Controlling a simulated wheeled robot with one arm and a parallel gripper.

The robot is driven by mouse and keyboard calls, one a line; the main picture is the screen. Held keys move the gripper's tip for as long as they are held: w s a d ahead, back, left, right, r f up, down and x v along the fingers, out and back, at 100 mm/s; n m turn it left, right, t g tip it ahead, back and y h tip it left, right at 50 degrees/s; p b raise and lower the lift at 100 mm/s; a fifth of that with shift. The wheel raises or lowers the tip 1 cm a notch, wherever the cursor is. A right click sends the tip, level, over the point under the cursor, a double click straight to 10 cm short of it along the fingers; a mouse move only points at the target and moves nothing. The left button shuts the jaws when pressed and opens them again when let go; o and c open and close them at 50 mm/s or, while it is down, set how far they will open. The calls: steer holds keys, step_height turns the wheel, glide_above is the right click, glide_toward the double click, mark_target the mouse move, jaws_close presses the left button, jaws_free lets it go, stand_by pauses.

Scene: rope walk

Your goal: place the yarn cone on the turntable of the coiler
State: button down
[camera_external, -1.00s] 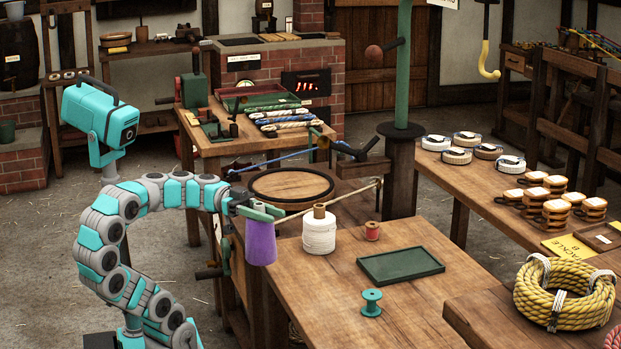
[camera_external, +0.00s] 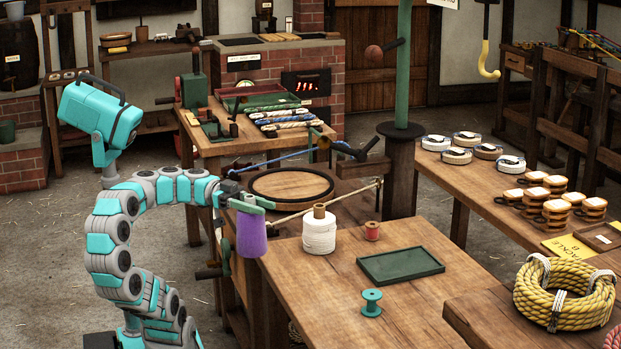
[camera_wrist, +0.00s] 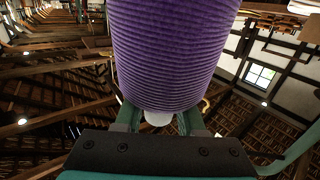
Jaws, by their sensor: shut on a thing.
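The purple yarn cone (camera_external: 251,235) hangs from my gripper (camera_external: 247,204), which is shut on its top end. The cone is upright or nearly so, in the air at the left edge of the near table. In the wrist view the purple windings of the cone (camera_wrist: 175,50) fill the upper middle, with a pale tip between the fingers of my gripper (camera_wrist: 158,122). The turntable (camera_external: 291,184) is a round wooden disc with a dark rim, on the coiler bench just behind and to the right of the cone. Nothing lies on the turntable.
A white twine spool (camera_external: 319,232) stands right of the cone, near the turntable. A red spool (camera_external: 371,231), a green tray (camera_external: 400,265) and a teal spool (camera_external: 371,302) are on the same table.

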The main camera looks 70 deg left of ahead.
steer(key=w+a+r+n+t+y, duration=0.1)
steer(key=w+a+n+t+y, duration=0.4)
steer(key=a, duration=0.8)
steer(key=w+a+r+n+t+y, duration=0.15)
steer(key=w+a, duration=0.45)
steer(key=a, duration=0.6)
steer(key=w+a+f+n+y, duration=0.1)
steer(key=a+n+y, duration=0.15)
steer(key=a, duration=0.45)
steer(key=w+a+f+n+t+y, duration=0.1)
steer(key=w+a+f+y, duration=0.15)
steer(key=a, duration=0.55)
steer(key=a+f+n+y, duration=0.1)
steer(key=a+y, duration=0.2)
steer(key=a, duration=0.4)
steer(key=w+a+f+b, duration=0.1)
steer(key=w+a+f, duration=0.1)
steer(key=w+a, duration=0.2)
steer(key=w+a+f+b, duration=0.1)
steer(key=w+a+f, duration=0.1)
steer(key=w+a, duration=0.3)
steer(key=w, duration=0.4)
steer(key=shift+a+f+b, duration=0.2)
steer(key=shift+f+b, duration=0.15)
steer(key=shift+b, duration=0.05)
steer(key=shift+w, duration=0.1)
steer(key=c, duration=0.5)
jaws_free()
steer(key=shift+f, duration=0.15)
